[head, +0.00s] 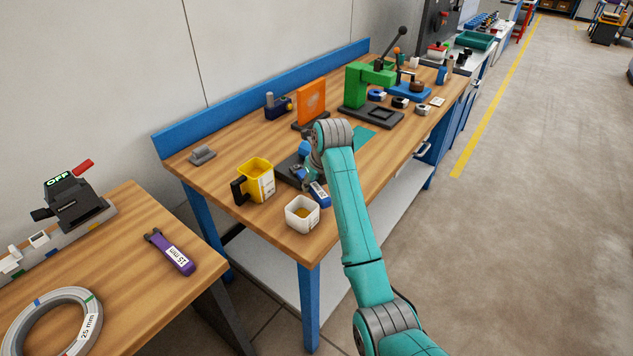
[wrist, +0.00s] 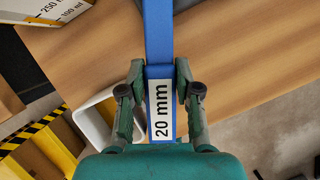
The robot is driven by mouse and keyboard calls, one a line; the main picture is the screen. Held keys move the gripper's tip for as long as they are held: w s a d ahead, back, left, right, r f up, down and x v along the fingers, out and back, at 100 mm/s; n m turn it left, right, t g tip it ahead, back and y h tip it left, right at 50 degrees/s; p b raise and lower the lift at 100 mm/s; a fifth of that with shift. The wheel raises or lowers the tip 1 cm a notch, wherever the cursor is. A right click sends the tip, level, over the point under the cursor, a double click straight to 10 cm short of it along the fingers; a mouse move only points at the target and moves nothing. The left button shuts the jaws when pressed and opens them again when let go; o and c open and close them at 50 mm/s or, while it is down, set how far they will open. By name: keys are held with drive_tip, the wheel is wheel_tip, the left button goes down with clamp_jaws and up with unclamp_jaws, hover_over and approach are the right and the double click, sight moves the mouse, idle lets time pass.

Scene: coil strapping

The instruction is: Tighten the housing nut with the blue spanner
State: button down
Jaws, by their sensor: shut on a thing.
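The blue spanner (wrist: 159,35) runs up the middle of the wrist view, with a white "20 mm" label on its handle. My gripper (wrist: 160,75) is shut on this handle, one finger on each side. The spanner's jaw end is out of the wrist view. A dark plate (head: 287,167) and a blue part (head: 304,147) show partly behind my arm. I cannot make out the housing nut.
A yellow jug (head: 258,178) and a white cup (head: 301,213) stand close to my gripper. An orange panel (head: 312,103) and a green press (head: 358,88) stand farther back. A purple spanner (head: 172,252) lies on the left table.

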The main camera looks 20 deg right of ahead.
sight(323, 193)
drive_tip(key=shift+a, duration=0.2)
drive_tip(key=shift+d+r, duration=0.1)
drive_tip(key=shift+d, duration=0.2)
drive_tip(key=shift+s, duration=0.1)
drive_tip(key=shift+s+d, duration=0.2)
drive_tip(key=shift+s, duration=0.55)
drive_tip(key=shift+s+d, duration=0.25)
drive_tip(key=shift+s, duration=0.5)
drive_tip(key=shift+s+d, duration=0.2)
drive_tip(key=shift+s, duration=0.55)
drive_tip(key=shift+r, duration=2.45)
